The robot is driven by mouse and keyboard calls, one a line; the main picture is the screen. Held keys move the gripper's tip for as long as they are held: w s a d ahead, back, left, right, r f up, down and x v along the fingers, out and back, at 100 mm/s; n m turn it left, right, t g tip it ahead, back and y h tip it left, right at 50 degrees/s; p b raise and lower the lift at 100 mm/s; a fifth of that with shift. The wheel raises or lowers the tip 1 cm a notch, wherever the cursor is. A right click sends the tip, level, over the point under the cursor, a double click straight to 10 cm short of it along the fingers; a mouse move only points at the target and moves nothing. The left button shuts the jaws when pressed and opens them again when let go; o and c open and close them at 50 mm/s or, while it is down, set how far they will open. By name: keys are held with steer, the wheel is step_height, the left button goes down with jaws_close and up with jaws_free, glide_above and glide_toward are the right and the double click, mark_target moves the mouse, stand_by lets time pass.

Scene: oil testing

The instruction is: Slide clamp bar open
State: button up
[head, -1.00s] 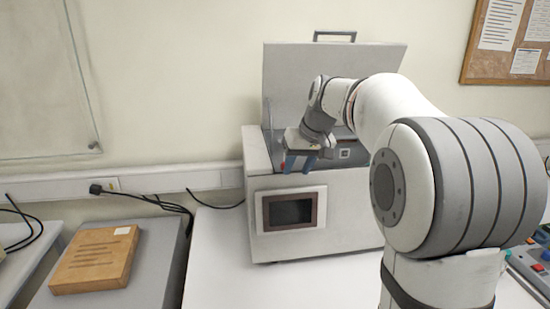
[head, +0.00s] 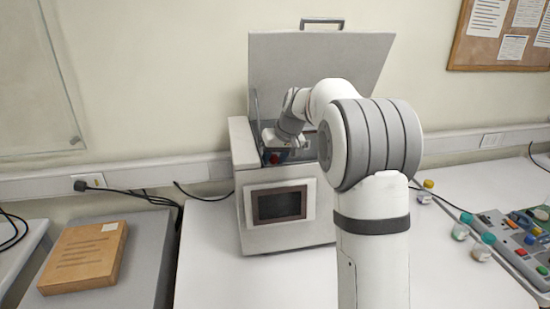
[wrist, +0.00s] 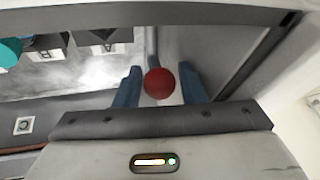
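The clamp bar (wrist: 152,42) shows in the wrist view as a grey rod ending in a red ball knob (wrist: 159,83). My gripper (wrist: 158,80) has its two blue fingers on either side of the knob. A narrow gap shows between the knob and each finger, so the gripper looks open around it. In the head view my gripper (head: 277,156) is inside the open top of the white testing machine (head: 243,155), at its left part. My arm hides most of the machine's inside there.
The machine's lid (head: 335,65) stands raised at the back. A dark screen (head: 279,205) is on its front. The wrist view shows a teal round thing (wrist: 9,52) and dark labelled blocks (wrist: 104,38) inside. A brown box (head: 85,258) lies left; capped bottles (head: 460,226) stand right.

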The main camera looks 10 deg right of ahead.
steer(key=shift+f, duration=0.1)
steer(key=shift+c, duration=0.2)
jaws_close()
steer(key=shift+s+f+b, duration=0.2)
steer(key=shift+s+b, duration=0.35)
steer(key=shift+b, duration=0.2)
steer(key=shift+s+r+b, duration=0.1)
steer(key=shift+s+b, duration=0.3)
steer(key=shift+s, duration=0.3)
steer(key=shift+c, duration=0.5)
jaws_free()
steer(key=shift+o, duration=0.7)
steer(key=shift+s+r, duration=0.1)
